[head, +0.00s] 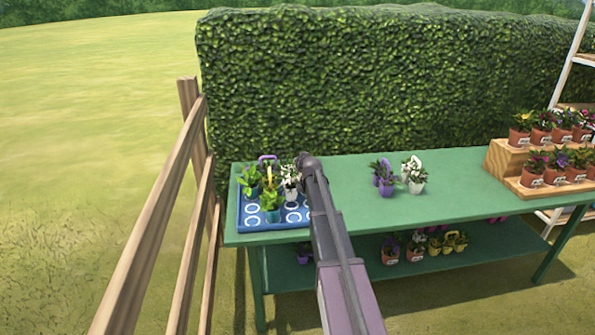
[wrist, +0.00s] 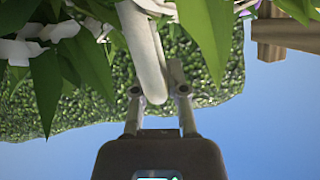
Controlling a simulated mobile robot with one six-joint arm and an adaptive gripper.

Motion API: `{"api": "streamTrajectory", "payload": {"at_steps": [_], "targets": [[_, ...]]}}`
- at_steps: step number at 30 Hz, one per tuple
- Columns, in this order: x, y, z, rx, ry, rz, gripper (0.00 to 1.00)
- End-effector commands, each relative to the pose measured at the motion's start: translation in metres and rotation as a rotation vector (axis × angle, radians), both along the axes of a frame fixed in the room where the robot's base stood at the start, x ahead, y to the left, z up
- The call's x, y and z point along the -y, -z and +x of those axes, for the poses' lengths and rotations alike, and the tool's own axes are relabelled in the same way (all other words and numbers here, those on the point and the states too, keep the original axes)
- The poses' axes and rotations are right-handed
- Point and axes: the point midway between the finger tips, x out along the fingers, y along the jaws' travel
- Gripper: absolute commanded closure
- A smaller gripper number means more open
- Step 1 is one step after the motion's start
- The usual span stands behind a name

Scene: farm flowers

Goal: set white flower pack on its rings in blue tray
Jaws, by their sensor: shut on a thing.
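The blue tray (head: 247,224) lies on the left end of the green table, with white rings marked on its floor.
A wooden stepped stand (head: 502,160) with several potted flowers is at the right. A wooden fence (head: 160,200) runs left of the table; a hedge (head: 380,80) stands behind. Bare table (head: 455,185) lies between packs and stand.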

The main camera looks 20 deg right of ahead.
Motion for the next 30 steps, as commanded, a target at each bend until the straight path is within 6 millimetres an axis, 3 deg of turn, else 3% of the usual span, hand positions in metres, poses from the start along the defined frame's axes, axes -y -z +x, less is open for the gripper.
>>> {"api": "streamTrajectory", "payload": {"at_steps": [15,30], "targets": [[0.0,0.031,-0.002,0.002,0.0,-0.001,1.0],[0.001,0.033,-0.002,0.002,0.0,-0.001,1.0]]}}
